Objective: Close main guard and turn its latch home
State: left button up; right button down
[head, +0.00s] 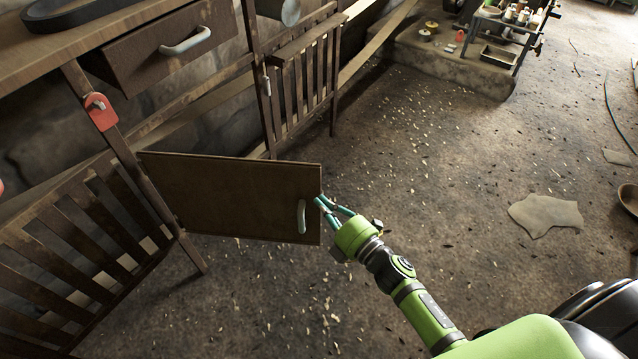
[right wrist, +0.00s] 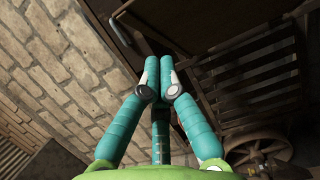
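The main guard, seemingly the brown hinged panel (head: 230,190), stands swung open from the wooden frame in the head view. A pale handle (head: 301,216) is near its free edge. A red piece with a pale knob (head: 100,110), possibly the latch, is on the post left of the panel. My right gripper (head: 319,200) is at the panel's free edge, to the right of the handle. Contact with the panel is unclear. In the right wrist view its teal fingertips (right wrist: 158,88) come together with nothing visible between them. My left gripper is not in view.
A drawer with a pale handle (head: 185,40) is above the panel. Slatted wooden guards (head: 75,245) stand at left and behind. A pale scrap (head: 545,215) lies on the littered floor, which is mostly free at the right. A low platform (head: 450,65) is at the back.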

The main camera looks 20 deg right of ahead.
aim_at(307, 173)
jog(key=w, duration=0.5)
jog(key=shift+w+d, duration=0.1)
jog(key=shift+w, duration=0.1)
jog(key=shift+w+d, duration=0.2)
jog(key=shift+w, duration=0.15)
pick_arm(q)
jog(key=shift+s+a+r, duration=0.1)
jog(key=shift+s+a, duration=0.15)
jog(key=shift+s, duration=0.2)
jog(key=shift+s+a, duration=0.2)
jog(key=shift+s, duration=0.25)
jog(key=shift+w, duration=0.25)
